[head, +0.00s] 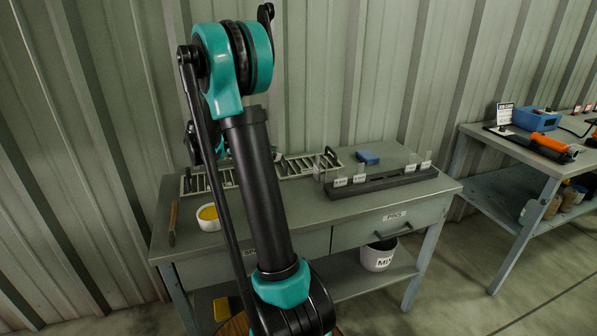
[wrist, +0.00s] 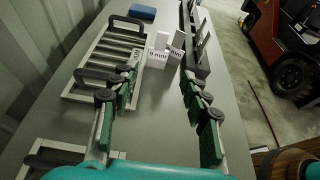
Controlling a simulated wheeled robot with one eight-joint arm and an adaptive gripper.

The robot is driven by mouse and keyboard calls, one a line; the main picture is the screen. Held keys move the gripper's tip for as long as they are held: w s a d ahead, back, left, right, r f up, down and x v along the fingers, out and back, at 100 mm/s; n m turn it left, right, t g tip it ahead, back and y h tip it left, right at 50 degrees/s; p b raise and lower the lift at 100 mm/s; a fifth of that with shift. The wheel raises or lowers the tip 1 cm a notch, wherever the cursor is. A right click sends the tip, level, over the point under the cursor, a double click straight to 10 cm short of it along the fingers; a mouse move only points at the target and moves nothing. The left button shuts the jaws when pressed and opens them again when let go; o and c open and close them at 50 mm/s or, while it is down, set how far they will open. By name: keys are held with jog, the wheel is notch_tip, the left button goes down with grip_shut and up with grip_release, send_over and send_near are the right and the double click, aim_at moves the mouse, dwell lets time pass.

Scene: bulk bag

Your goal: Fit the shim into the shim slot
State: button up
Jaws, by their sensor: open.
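A long dark slotted block (head: 385,182) lies on the bench at right of centre, with small white labels (head: 340,182) along its front. In the wrist view the block (wrist: 199,70) runs away from me, with thin dark plates standing up from it. White labels marked "mm" (wrist: 157,54) stand near its close end. I cannot tell which piece is the shim or which opening is the shim slot. My gripper (wrist: 158,78) is open and empty above the bench, its green-padded fingers spread either side of the labels. In the head view my arm mostly hides it.
A slatted rack with dark handles (wrist: 105,58) lies left of the block in the wrist view. A blue block (head: 368,157) sits behind. A bowl of yellow stuff (head: 208,217) and a wooden-handled tool (head: 173,222) are at bench left.

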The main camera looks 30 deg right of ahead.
send_near(316, 161)
jog(key=w+x, duration=0.1)
jog(key=x, duration=0.2)
jog(key=shift+s+x, duration=0.25)
jog(key=shift+x, duration=1.3)
jog(key=shift+s+x, duration=0.25)
jog(key=shift+x, duration=1.3)
jog(key=shift+a, duration=0.15)
jog(key=shift+c, duration=0.4)
jog(key=shift+r, duration=0.1)
grip_shut()
